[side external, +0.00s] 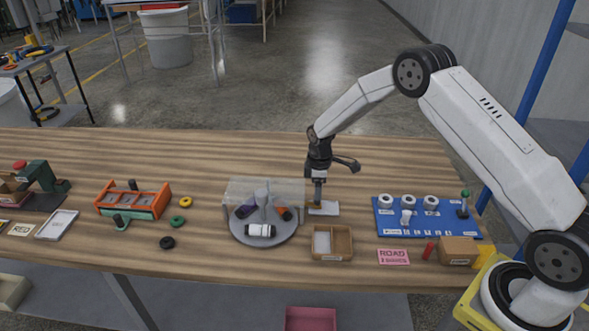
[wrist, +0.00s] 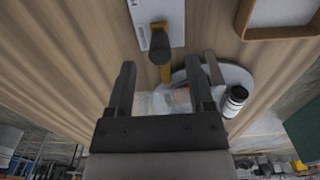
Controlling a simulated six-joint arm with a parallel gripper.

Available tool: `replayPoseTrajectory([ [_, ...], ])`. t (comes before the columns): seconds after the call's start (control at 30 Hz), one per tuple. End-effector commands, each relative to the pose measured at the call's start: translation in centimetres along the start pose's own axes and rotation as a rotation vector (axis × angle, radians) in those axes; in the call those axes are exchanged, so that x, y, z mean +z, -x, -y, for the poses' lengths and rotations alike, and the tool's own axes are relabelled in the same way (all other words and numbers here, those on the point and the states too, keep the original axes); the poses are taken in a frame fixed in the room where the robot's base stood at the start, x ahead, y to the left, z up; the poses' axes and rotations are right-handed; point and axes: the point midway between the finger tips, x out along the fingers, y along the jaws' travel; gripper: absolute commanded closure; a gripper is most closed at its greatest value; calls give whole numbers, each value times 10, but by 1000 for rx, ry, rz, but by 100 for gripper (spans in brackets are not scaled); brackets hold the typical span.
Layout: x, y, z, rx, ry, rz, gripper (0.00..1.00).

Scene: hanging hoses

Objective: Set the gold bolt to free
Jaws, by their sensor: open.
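The gold bolt (wrist: 165,76) shows in the wrist view as a short gold bar with a dark round knob (wrist: 160,48) standing on it. It lies at a white plate (wrist: 170,14) with small print that I cannot read. The plate also shows in the side view (side external: 329,209), flat on the bench. My gripper (side external: 318,205) points straight down over the plate in the side view and hides most of the bolt there. In the wrist view my gripper (wrist: 162,80) is open and empty, its fingers to either side of the bolt's line. I cannot tell its height above the knob.
A grey turntable (side external: 262,238) with a clear cover and cylinders stands left of the plate. A wooden tray (side external: 332,256) lies in front. A blue board (side external: 420,232) with white rolls is to the right. Bare bench lies behind the plate.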

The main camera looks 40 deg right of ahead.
Motion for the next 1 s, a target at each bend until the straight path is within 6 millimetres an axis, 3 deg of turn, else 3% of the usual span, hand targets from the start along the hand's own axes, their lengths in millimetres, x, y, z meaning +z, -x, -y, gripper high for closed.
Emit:
replayPoseTrajectory([
  [0.3, 0, -32, 0, 0, 0, 0, 32],
  [0.7, 0, -38, 0, 1, 0, -1, 32],
  [0.77, 0, -38, 0, 1, 0, -1, 48],
  [0.93, 0, -38, 0, 1, 0, -1, 100],
  [1.0, 0, -38, 0, 1, 0, -1, 100],
])
